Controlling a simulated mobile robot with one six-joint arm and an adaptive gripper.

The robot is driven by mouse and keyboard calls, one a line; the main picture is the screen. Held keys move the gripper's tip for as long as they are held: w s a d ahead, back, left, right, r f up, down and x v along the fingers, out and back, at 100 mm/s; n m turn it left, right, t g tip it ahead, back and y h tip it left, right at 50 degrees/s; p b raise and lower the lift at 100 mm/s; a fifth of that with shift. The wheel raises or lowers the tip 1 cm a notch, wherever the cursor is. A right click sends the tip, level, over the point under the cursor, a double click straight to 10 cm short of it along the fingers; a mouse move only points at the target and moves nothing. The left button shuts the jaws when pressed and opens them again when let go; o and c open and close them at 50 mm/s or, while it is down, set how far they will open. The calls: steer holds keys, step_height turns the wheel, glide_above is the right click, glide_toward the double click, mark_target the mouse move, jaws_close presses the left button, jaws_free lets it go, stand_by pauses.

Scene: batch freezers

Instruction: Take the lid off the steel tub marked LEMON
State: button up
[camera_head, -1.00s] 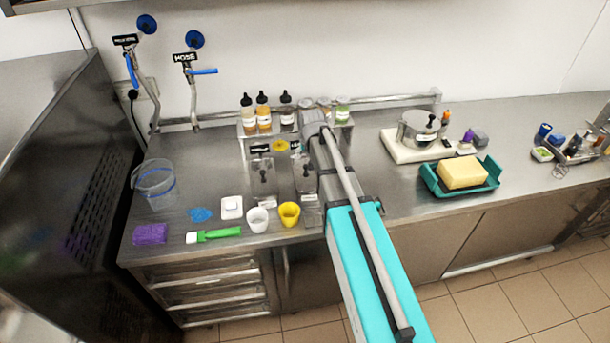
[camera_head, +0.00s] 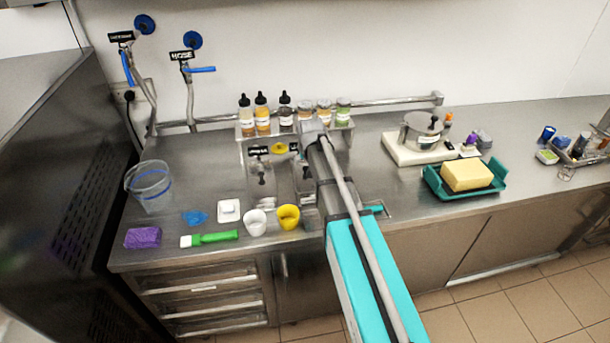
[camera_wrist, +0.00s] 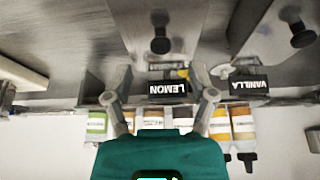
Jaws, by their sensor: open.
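The LEMON tag (camera_wrist: 169,88) shows upside down in the wrist view, between my fingers. Beside it lies a steel lid (camera_wrist: 185,45) with a black knob (camera_wrist: 160,42), set into the counter. My gripper (camera_wrist: 160,72) is open and empty, its fingertips apart on either side of the tag and short of the knob. In the head view my arm covers most of the LEMON tub, leaving part of its lid (camera_head: 300,185) visible. The VANILLA tag (camera_wrist: 249,86) and its black-knobbed lid (camera_wrist: 275,40) are beside it. The tub under the lid is hidden.
Sauce bottles (camera_head: 262,112) and jars (camera_head: 324,112) stand on a shelf behind the tubs. White (camera_head: 254,222) and yellow (camera_head: 288,217) cups stand in front. A steel pot (camera_head: 421,130) and a teal tray (camera_head: 440,186) with a yellow block are to the right.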

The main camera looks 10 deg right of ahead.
mark_target(306, 168)
steer(key=shift+f, duration=0.1)
steer(key=shift+b+x, duration=2.45)
steer(key=shift+x, duration=0.1)
jaws_close()
